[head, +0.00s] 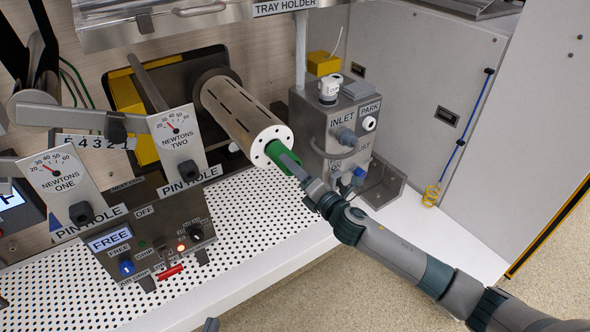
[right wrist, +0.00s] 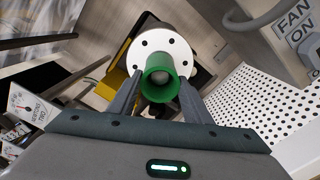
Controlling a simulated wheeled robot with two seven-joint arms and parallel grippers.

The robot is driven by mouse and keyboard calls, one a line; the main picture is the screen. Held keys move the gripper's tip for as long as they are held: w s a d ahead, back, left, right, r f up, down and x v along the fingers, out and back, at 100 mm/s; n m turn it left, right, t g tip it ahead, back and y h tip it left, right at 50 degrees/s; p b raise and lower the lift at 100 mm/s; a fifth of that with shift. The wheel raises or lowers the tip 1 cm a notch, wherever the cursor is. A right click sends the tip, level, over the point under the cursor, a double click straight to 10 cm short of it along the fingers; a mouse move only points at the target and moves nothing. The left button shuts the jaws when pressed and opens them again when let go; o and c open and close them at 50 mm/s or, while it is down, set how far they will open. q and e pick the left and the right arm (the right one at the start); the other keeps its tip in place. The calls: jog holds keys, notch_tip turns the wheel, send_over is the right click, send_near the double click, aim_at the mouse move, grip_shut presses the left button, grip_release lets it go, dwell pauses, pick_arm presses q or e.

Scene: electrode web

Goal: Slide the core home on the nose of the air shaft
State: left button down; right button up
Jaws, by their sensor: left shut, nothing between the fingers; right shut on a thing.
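The air shaft (head: 238,110) is a thick tan cylinder with dark slots and a pale end face with several holes. It points toward me and slightly right. The green core (head: 280,154) is a short tube at the middle of that end face. My right gripper (head: 289,164) is shut on the core. In the right wrist view the core (right wrist: 160,92) sits between the fingers, its flared open end toward me, with a grey rounded end inside. Any gap behind the core is hidden. A small grey tip of my left gripper (head: 211,325) shows at the bottom edge, shut and empty.
The grey inlet block (head: 335,125) stands close to the right of the shaft end. Gauge plates (head: 178,140) and the control box (head: 155,235) stand at left. The white perforated deck (head: 255,215) below the core is clear.

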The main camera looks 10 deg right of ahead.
jog(key=shift+w+a, duration=0.1)
jog(key=shift+w, duration=0.15)
jog(key=o, duration=1.2)
jog(key=shift+s, duration=0.15)
jog(key=v, duration=1.7)
